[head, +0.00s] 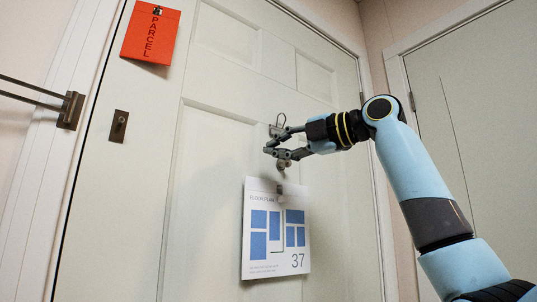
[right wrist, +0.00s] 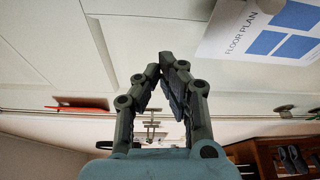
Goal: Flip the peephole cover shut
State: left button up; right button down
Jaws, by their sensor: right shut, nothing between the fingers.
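The white panelled door (head: 225,110) fills the middle of the head view. A small metal fitting with a thin wire loop (head: 277,130) sits on the door just above my right gripper; it may be the peephole and its cover, but the gripper partly hides it and I cannot tell how the cover stands. My right gripper (head: 268,151) is shut and empty, close in front of the door just below that fitting. Contact cannot be told. In the right wrist view its fingertips (right wrist: 166,60) meet in front of the door, with no peephole visible. My left gripper is out of view.
A floor plan sheet (head: 275,255) hangs below the gripper and also shows in the right wrist view (right wrist: 245,40). An orange parcel tag (head: 151,32) hangs upper left. A lock plate (head: 118,126) and a bar latch (head: 70,110) are at left. Shoes (right wrist: 292,158) sit on a shelf.

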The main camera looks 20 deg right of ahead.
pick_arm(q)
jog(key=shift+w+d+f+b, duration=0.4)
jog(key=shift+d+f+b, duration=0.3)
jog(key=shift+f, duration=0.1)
pick_arm(e)
jog(key=w+d+v, duration=0.1)
jog(key=v, duration=0.6)
jog(key=shift+d+f, duration=0.3)
jog(key=shift+f, duration=0.25)
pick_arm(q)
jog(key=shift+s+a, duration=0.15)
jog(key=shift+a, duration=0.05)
pick_arm(e)
jog(key=shift+s, duration=0.1)
